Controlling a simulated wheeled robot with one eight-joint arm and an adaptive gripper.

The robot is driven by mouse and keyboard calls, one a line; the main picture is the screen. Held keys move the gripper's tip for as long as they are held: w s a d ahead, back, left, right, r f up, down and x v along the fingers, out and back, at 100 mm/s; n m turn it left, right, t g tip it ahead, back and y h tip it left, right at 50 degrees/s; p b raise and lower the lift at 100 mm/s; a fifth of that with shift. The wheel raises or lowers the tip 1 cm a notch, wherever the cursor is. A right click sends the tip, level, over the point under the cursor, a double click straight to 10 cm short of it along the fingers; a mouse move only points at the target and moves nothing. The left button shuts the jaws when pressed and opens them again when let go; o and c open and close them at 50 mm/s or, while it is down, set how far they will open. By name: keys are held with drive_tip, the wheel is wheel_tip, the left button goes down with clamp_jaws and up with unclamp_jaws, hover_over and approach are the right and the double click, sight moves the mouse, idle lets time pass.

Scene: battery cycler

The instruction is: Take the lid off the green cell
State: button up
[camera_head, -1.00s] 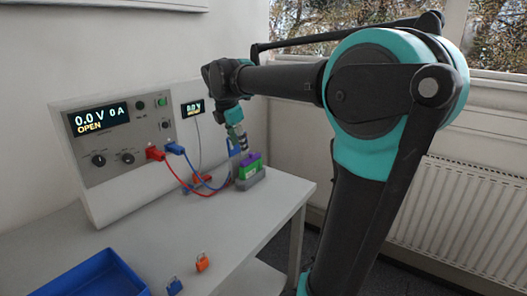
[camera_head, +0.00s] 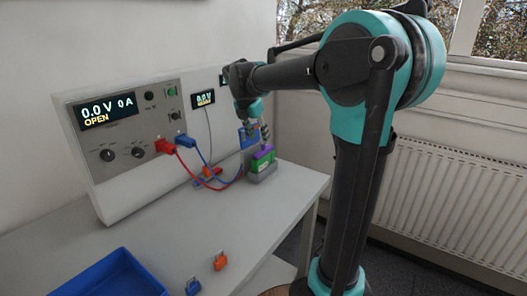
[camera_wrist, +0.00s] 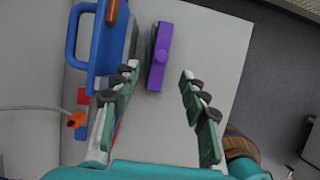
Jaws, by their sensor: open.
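The green cell (camera_head: 262,165) stands in a grey holder (camera_head: 264,176) at the back of the table, beside the cycler. Its purple lid (camera_head: 263,152) sits on top. In the wrist view the purple lid (camera_wrist: 158,62) lies ahead, in line with the gap between my fingers. My gripper (camera_wrist: 159,74) is open and empty, one finger on each side of that gap. In the head view my gripper (camera_head: 262,134) is just above the lid; the exact clearance cannot be told.
A blue handle-like part (camera_wrist: 74,42) stands close left of the lid. The cycler (camera_head: 130,150) has red and blue leads (camera_head: 205,172) running near the cell. A blue tray (camera_head: 115,278) and two small padlock-like pieces, orange (camera_head: 220,261) and blue (camera_head: 193,286), are at the front.

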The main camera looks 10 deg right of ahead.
sight(262, 146)
drive_tip(key=shift+x, duration=3.1)
drive_tip(key=c, duration=1)
drive_tip(key=shift+o, duration=0.2)
drive_tip(key=shift+r, duration=0.1)
